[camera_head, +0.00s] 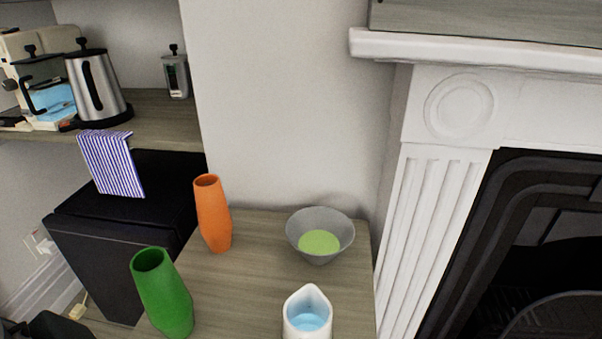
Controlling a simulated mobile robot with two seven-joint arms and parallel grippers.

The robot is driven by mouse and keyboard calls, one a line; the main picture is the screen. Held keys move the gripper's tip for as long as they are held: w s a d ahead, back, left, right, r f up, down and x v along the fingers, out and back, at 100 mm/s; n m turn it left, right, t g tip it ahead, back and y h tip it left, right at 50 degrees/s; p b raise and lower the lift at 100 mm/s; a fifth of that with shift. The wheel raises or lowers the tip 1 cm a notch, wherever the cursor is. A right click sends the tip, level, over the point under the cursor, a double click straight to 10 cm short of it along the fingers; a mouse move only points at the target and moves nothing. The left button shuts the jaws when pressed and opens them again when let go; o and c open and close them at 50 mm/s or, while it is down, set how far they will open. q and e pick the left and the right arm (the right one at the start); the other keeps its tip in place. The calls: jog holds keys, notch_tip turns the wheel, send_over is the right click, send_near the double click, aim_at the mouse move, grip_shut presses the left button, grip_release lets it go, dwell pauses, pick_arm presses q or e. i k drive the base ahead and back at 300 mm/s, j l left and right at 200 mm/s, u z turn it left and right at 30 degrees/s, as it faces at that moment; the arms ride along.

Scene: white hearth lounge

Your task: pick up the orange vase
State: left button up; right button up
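The orange vase (213,214) stands upright on the wooden table (262,285), near its back left edge by the wall. It is tall and narrow with an open top, and nothing touches it. A dark shape at the bottom left corner may be part of my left arm or gripper; it is cut off by the frame, and its fingers cannot be made out. My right gripper does not show.
A green vase (163,295) stands in front of the orange one. A grey bowl (335,243) with green contents and a white jug (294,321) with blue contents stand to the right. A black cabinet (100,235), kettle (97,88) and white fireplace surround (418,225) flank the table.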

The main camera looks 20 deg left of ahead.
aim_at(216, 221)
jog(key=i+j, duration=0.15)
jog(key=j, duration=0.15)
jog(key=i+j, duration=0.1)
jog(key=j, duration=0.25)
jog(key=i+j, duration=0.15)
jog(key=j, duration=0.15)
jog(key=i+j, duration=0.15)
jog(key=j, duration=0.15)
